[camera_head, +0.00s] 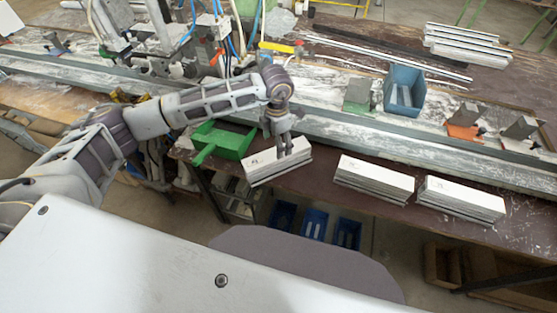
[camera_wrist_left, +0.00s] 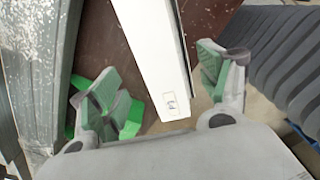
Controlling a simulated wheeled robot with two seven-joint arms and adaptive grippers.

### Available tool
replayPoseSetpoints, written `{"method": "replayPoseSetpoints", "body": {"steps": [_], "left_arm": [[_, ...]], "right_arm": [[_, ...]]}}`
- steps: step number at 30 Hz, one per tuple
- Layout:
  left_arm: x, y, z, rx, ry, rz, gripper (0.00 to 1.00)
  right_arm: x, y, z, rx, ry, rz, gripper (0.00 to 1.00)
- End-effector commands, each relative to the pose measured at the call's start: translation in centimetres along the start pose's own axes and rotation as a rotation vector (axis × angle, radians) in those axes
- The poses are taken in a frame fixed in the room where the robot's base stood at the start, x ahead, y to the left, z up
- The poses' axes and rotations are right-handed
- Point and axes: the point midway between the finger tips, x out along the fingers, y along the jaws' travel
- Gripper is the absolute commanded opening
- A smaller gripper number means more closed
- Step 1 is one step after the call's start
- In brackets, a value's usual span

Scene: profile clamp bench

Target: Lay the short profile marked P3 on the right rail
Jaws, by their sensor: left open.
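My left gripper (camera_head: 285,146) is open above the leftmost stack of white profiles (camera_head: 262,170) at the bench's front edge. In the left wrist view the open fingers (camera_wrist_left: 165,88) stand on either side of a white profile (camera_wrist_left: 152,45), which bears a small label whose marking I cannot read. Two more stacks, a middle one (camera_head: 373,178) and a right one (camera_head: 460,197), lie along the front edge. I cannot tell which profile is P3. A long metal rail (camera_head: 390,149) runs across the bench behind the stacks. My right gripper is not in view.
A green dustpan-like tray (camera_head: 228,142) lies just left of the leftmost stack. A blue bin (camera_head: 404,92), a green-based clamp (camera_head: 358,97) and an orange-based clamp (camera_head: 465,121) stand along the rail. Long profiles (camera_head: 465,42) lie at the back right.

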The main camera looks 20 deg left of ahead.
Motion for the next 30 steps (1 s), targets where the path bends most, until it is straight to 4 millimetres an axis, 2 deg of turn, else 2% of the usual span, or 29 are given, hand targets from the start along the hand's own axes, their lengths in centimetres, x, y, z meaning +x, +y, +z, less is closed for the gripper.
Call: {"method": "replayPoseSetpoints", "body": {"steps": [16, 30], "left_arm": [[0.8, 0.0, 0.0, -0.001, 0.003, -0.002, 0.77], [5.1, 0.3, 0.1, -0.001, 0.002, -0.002, 0.77]], "right_arm": [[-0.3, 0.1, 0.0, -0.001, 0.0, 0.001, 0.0], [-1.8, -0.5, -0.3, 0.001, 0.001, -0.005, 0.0]]}}
